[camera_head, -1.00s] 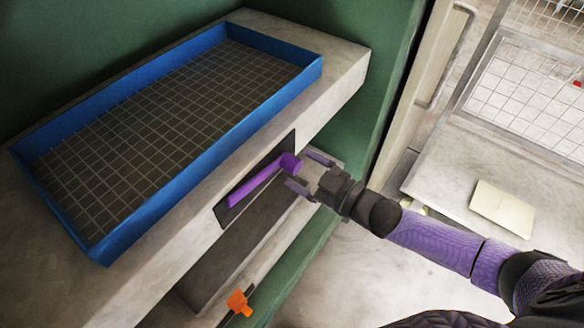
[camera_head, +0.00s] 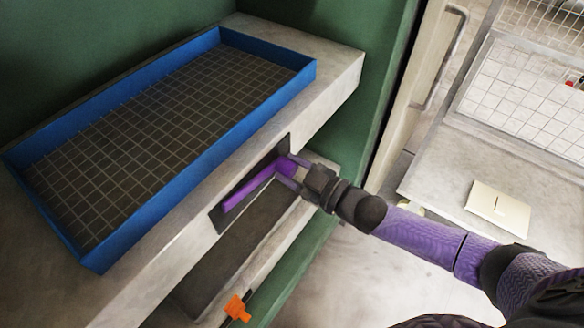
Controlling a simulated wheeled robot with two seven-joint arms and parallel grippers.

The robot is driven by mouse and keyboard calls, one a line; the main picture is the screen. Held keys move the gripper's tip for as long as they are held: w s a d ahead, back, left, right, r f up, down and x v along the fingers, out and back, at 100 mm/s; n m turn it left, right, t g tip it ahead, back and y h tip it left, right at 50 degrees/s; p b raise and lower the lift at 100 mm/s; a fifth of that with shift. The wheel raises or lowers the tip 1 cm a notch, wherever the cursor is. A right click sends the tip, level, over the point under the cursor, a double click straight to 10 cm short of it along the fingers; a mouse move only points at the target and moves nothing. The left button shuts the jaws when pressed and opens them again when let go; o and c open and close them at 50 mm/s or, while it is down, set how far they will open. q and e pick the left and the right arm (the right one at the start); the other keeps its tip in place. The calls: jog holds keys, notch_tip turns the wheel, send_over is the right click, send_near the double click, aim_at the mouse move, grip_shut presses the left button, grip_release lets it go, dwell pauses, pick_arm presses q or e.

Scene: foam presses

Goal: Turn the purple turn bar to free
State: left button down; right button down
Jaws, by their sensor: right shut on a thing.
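The purple turn bar (camera_head: 247,190) sits on a dark plate (camera_head: 222,215) set in the front face of the grey press, below the blue tray. The bar runs slantwise from lower left to its thicker upper right end. My right gripper (camera_head: 293,173) is at that upper right end, with a finger on either side, shut on the bar. The fingers partly hide the bar's end. My left gripper is not in view.
A blue-rimmed tray (camera_head: 150,215) with a dark grid floor lies on top of the press. An orange piece (camera_head: 237,308) shows below the press recess. A grey bench with a pale flat box (camera_head: 497,208) and white wire mesh (camera_head: 530,95) stand at right. Open floor lies below my right arm.

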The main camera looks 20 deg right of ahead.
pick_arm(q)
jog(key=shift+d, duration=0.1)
pick_arm(e)
jog(key=shift+r+n, duration=0.1)
jog(key=shift+n, duration=0.8)
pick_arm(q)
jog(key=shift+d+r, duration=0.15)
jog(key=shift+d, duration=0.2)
pick_arm(e)
jog(key=shift+n, duration=0.4)
jog(key=shift+c, duration=1.1)
grip_release()
jog(key=shift+s+d, duration=0.3)
jog(key=shift+s, duration=0.05)
pick_arm(q)
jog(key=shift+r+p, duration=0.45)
jog(key=shift+p, duration=0.2)
pick_arm(e)
jog(key=v, duration=0.9)
